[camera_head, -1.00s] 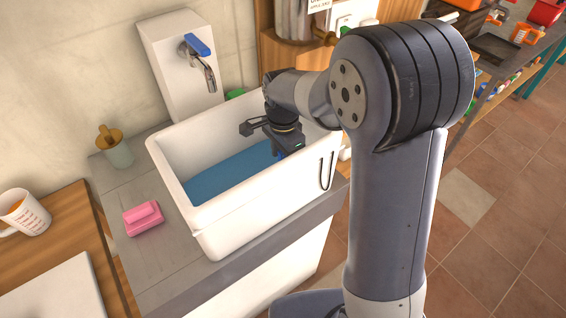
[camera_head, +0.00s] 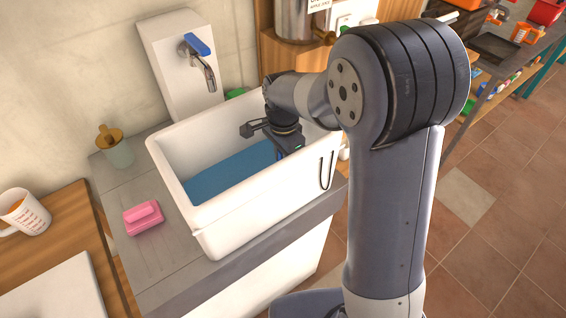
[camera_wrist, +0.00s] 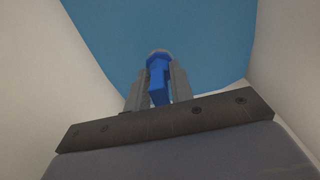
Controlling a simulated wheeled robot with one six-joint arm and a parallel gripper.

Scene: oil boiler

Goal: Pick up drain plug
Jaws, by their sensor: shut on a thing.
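The drain plug is a small blue piece with a pale rounded end. In the wrist view the plug (camera_wrist: 158,80) sits between the two grey fingers of my gripper (camera_wrist: 158,84), which is shut on it. Blue water or a blue basin floor shows behind it. In the head view my gripper (camera_head: 280,152) hangs inside the white sink (camera_head: 222,222), at its right end. The fingertips and plug are mostly hidden there by my wrist. I cannot tell whether the plug touches the sink floor.
The sink walls stand close around my gripper. A tap with a blue handle (camera_head: 197,46) is behind the sink. A pink soap (camera_head: 143,218) and a pot with a brush (camera_head: 115,148) lie on the left counter. A mug (camera_head: 24,214) stands at far left.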

